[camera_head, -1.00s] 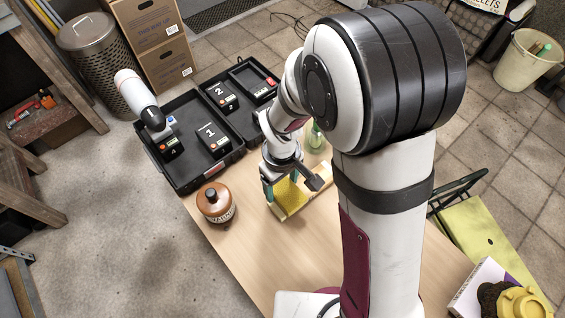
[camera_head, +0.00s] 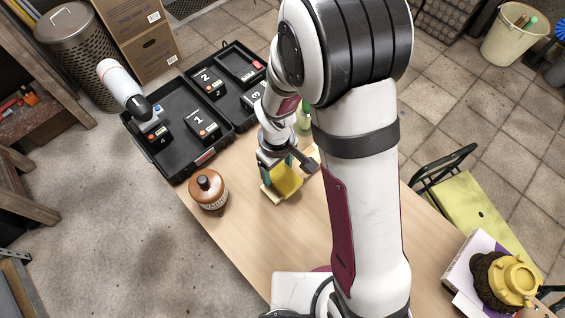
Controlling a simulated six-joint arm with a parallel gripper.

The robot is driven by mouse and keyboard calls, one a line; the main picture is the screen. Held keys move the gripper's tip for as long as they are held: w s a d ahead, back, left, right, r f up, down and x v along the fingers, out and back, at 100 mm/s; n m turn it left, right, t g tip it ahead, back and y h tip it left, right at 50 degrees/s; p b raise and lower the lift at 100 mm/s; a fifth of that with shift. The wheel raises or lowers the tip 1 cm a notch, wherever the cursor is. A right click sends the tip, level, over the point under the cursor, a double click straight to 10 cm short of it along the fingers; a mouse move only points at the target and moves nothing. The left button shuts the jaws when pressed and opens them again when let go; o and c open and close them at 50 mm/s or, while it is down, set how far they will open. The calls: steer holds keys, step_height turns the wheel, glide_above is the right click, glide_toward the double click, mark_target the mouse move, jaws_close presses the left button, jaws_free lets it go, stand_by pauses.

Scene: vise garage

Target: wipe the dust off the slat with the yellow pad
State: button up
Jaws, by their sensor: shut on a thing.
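The yellow pad (camera_head: 287,181) is in my gripper (camera_head: 277,168), whose teal fingertips show at the pad's left side. The pad looks tilted, low over the wooden table. A pale yellowish piece, seemingly the slat (camera_head: 267,192), shows at the pad's lower left edge; the pad and gripper hide most of it. I cannot tell whether pad and slat touch. Dust on the slat is too small to make out.
A brown-and-white jar (camera_head: 208,190) stands left of the gripper. An open black case (camera_head: 178,163) with numbered blocks lies beyond it. A green bottle (camera_head: 304,116) stands behind my arm. A white box (camera_head: 461,272) is at lower right. The near tabletop (camera_head: 245,235) is clear.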

steer(key=shift+s+a+r, duration=0.1)
steer(key=shift+s+a, duration=0.4)
steer(key=shift+r, duration=3.9)
